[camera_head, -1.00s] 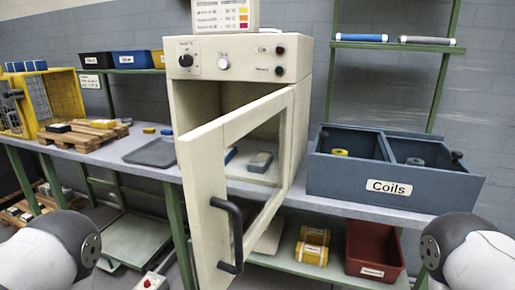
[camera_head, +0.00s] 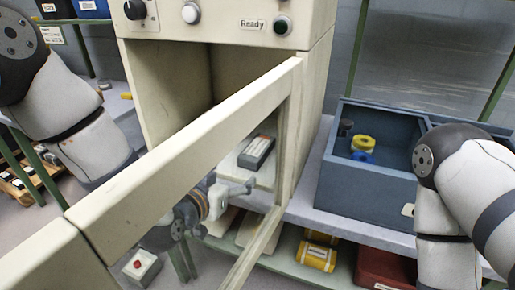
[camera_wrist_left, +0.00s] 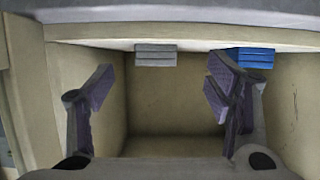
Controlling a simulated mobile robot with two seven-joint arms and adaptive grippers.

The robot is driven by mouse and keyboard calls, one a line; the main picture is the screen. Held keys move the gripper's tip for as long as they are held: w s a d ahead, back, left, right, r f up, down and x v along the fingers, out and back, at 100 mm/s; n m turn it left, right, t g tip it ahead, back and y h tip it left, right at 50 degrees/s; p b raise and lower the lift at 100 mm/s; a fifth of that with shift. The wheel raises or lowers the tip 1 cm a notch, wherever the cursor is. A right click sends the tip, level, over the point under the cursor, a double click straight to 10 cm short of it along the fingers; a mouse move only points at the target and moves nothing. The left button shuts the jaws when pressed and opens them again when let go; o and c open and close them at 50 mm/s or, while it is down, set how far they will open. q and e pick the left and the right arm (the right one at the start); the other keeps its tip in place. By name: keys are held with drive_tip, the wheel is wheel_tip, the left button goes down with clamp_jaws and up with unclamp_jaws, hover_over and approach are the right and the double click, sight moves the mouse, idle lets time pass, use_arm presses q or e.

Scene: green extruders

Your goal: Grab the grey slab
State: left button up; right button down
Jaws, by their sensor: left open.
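The grey slab (camera_head: 257,152) lies on the floor of the cream oven (camera_head: 322,75), seen through the window of its open door (camera_head: 150,165). In the left wrist view the grey slab (camera_wrist_left: 155,55) is at the top, left of a blue slab (camera_wrist_left: 250,58). My left gripper (camera_head: 238,188) shows through the door window, just in front of the oven opening and apart from the grey slab. In the wrist view its fingers (camera_wrist_left: 160,95) are spread with nothing between them. The right arm is at the right; its gripper is out of view.
The open oven door stands between the head camera and my left gripper. A blue bin (camera_head: 365,190) with yellow and blue coils stands right of the oven. Yellow items (camera_head: 317,252) and a red bin (camera_head: 380,268) are on the lower shelf.

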use_arm(q)
drive_tip(key=shift+w+d+r+t, duration=0.2)
drive_tip(key=shift+w+d+r, duration=0.1)
drive_tip(key=shift+w+r, duration=0.25)
drive_tip(key=shift+w+d+r+t, duration=0.2)
drive_tip(key=shift+w+d+r, duration=0.05)
drive_tip(key=shift+w+r, duration=0.25)
drive_tip(key=x, duration=0.7)
drive_tip(key=b+x, duration=0.1)
drive_tip(key=x, duration=0.3)
drive_tip(key=shift+d, duration=0.45)
drive_tip(key=shift+r+h, duration=0.3)
drive_tip(key=c, duration=1.5)
